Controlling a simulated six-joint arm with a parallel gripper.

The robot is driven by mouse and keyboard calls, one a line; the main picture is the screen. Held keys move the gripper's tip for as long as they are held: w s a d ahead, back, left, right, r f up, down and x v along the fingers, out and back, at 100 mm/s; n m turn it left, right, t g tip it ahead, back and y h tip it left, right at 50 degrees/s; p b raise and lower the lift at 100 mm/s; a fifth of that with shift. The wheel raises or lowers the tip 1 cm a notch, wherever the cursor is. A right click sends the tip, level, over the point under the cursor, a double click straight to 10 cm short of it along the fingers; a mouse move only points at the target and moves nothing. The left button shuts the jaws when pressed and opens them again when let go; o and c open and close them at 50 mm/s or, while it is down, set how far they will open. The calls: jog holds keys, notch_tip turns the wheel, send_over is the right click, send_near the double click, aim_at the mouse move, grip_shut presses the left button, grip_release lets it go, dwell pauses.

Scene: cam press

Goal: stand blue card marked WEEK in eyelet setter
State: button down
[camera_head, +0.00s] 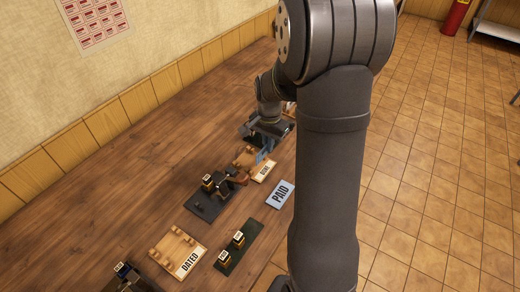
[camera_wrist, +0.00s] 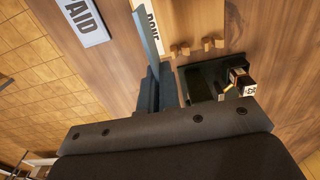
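A thin blue card (camera_wrist: 149,38) stands edge-on between the fingers of my gripper (camera_wrist: 156,82) in the wrist view. Its marking is not readable. In the head view the card (camera_head: 264,154) shows as a small blue piece, above or beside the wooden holder. The arm partly hides my gripper there. A dark base with a labelled block and a brown-handled lever (camera_head: 209,204) stands left of the card. I cannot tell which device is the eyelet setter. Another dark device with a labelled block (camera_wrist: 243,86) is close to my gripper in the wrist view.
A wooden holder labelled DONE (camera_wrist: 197,18) has several pegs. A card marked PAID (camera_head: 281,194) lies flat near the table's right edge. A wooden holder marked DATED (camera_head: 178,248) and a green base with two blocks (camera_head: 244,250) stand nearer. Bare table (camera_head: 100,210) lies left.

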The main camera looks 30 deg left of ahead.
jog(key=w+d+r, duration=0.2)
jog(key=d+r, duration=0.3)
jog(key=d, duration=0.4)
jog(key=w+d+f, duration=0.3)
jog(key=d, duration=0.1)
jog(key=w+d+f, duration=0.2)
jog(key=shift+w+d+f, duration=0.3)
jog(key=shift+d+f, duration=0.05)
jog(key=shift+d, duration=0.05)
jog(key=w+d+f, duration=0.3)
jog(key=d+f, duration=0.2)
jog(key=d, duration=0.2)
jog(key=w+d+f, duration=0.4)
jog(key=d+f, duration=0.1)
jog(key=d, duration=0.3)
jog(key=w+a+r+m, duration=0.1)
jog(key=w+a+r, duration=0.2)
jog(key=a+r, duration=0.35)
jog(key=w+a+r, duration=0.3)
jog(key=a+r, duration=0.1)
jog(key=a, duration=0.6)
jog(key=w+a+r+m, duration=0.1)
jog(key=w+a+r, duration=0.35)
jog(key=a, duration=0.35)
jog(key=s+a+f+n, duration=0.2)
jog(key=s+a, duration=0.6)
jog(key=a, duration=0.6)
jog(key=shift+s+f, duration=0.15)
jog(key=shift+f, duration=0.15)
